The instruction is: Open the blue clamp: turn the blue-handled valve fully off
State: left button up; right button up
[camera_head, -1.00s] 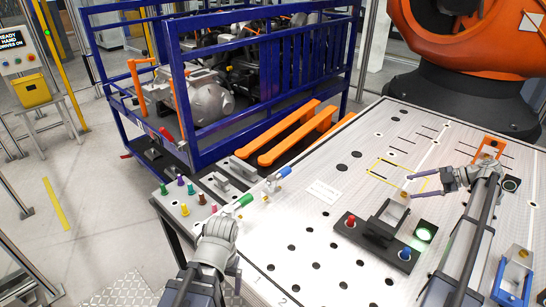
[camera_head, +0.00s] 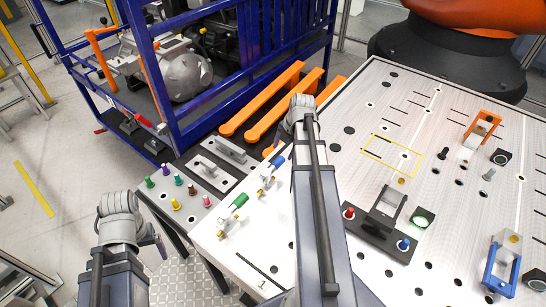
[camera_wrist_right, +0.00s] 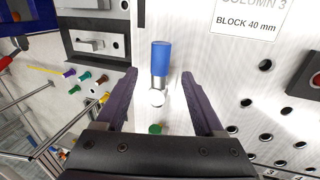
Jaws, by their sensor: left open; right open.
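The blue-handled valve (camera_head: 278,161) sits at the left side of the metal table, beside a green-handled valve (camera_head: 238,202). In the right wrist view the blue handle (camera_wrist_right: 160,58) lies between the two open fingers of my right gripper (camera_wrist_right: 160,80), with a gap on each side. In the head view my right wrist hides most of that gripper. My left gripper (camera_head: 158,240) is open and empty, left of the table's near corner. A blue-framed clamp (camera_head: 492,270) stands at the table's right; I cannot tell its jaw state.
An orange-framed clamp (camera_head: 483,128) stands at the back right. A black block with red and blue buttons (camera_head: 404,244) is on the table. Colored pegs (camera_head: 178,182) stand on the left ledge. Orange bars (camera_head: 262,108) and a blue cage (camera_head: 225,100) are behind.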

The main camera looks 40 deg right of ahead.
aim_at(279, 160)
jog(key=shift+b+x, duration=3.6)
jog(key=shift+x, duration=0.3)
jog(key=shift+c, duration=0.2)
grip_shut()
